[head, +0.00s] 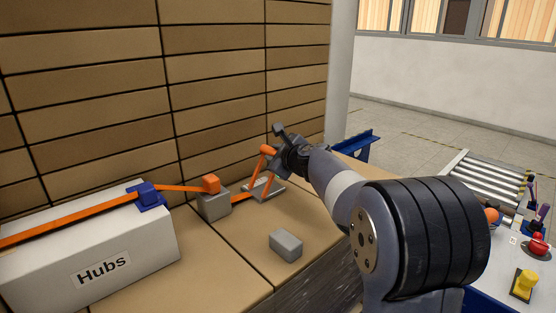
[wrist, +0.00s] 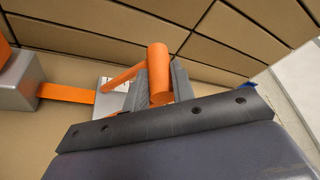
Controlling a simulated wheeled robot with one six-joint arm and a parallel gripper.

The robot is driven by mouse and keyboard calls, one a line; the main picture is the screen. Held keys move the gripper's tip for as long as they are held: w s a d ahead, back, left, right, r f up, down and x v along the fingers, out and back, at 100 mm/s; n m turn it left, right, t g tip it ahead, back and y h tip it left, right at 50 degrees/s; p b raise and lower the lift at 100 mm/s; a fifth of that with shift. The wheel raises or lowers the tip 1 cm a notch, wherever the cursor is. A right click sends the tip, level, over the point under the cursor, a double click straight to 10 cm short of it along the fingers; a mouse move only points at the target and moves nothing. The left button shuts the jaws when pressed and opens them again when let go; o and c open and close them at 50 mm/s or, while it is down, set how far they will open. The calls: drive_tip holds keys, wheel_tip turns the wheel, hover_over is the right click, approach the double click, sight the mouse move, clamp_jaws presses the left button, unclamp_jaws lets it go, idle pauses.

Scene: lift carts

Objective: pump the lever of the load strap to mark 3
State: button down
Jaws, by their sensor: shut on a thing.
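The load strap (head: 183,188) is an orange band that runs over the white Hubs box (head: 150,245), through a blue corner piece and a grey block, to a ratchet. The ratchet has a grey base plate (head: 262,190) and an orange lever (head: 265,163), raised at a slant. My gripper (head: 277,152) is at the lever's upper end. In the wrist view, my gripper (wrist: 160,90) is shut on the round orange grip of the lever (wrist: 158,62). Part of the plate with small markings (wrist: 118,84) shows behind the fingers; the marks are too small to read.
A loose grey block (head: 286,244) lies on the cardboard in front of the ratchet. A wall of stacked cartons (head: 170,80) rises close behind the strap. A roller conveyor (head: 470,179) and a white table with coloured controls (head: 505,272) are at the right.

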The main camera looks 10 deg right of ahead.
drive_tip(key=shift+a, duration=0.1)
idle(0.3)
drive_tip(key=c, duration=1.2)
unclamp_jaws()
drive_tip(key=shift+s, duration=0.1)
drive_tip(key=v, duration=1)
drive_tip(key=shift+s+r, duration=0.1)
drive_tip(key=shift+s, duration=0.3)
